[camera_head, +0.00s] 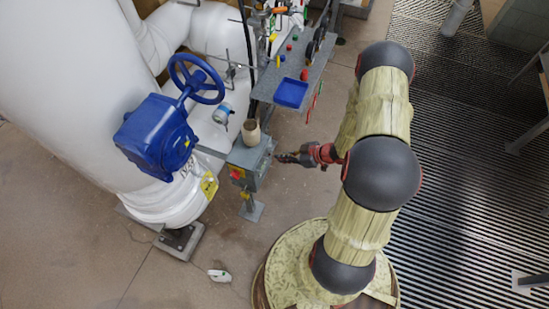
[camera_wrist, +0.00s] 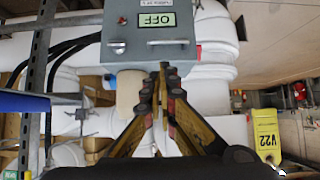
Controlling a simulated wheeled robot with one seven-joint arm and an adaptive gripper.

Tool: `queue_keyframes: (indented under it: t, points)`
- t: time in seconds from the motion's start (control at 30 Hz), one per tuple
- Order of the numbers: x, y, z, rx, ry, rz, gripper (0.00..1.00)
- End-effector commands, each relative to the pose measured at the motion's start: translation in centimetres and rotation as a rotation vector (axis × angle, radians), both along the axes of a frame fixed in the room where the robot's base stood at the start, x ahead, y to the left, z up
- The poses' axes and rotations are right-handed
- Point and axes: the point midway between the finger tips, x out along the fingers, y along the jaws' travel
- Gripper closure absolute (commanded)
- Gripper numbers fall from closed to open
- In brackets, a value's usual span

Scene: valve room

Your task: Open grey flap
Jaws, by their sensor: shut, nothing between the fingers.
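A grey box (camera_head: 250,158) stands on a post in the head view, with a beige cup (camera_head: 251,132) on top. In the wrist view, which is upside down, the box (camera_wrist: 150,28) fills the top middle, with an OFF label and a pale bar-shaped handle (camera_wrist: 167,42) on its face. This face appears to be the grey flap, lying closed. My gripper (camera_head: 281,158) is just right of the box in the head view. In the wrist view my gripper (camera_wrist: 163,68) has its fingertips together and empty, overlapping the box edge near the handle. I cannot tell whether they touch.
A blue valve wheel and actuator (camera_head: 157,137) on large white pipes stand left of the box. A grey shelf with a blue tray (camera_head: 291,92) is behind it. A yellow V22 tag (camera_wrist: 266,135) hangs right in the wrist view.

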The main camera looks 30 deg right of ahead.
Motion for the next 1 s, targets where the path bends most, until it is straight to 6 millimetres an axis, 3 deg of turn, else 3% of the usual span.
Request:
queue_keyframes:
  t: [0.5,1.0]
  points:
    - [4.9,4.0,-5.2,-0.001,0.003,0.001,1.00]
    - [5.6,4.5,-5.7,-0.002,0.003,-0.003,1.00]
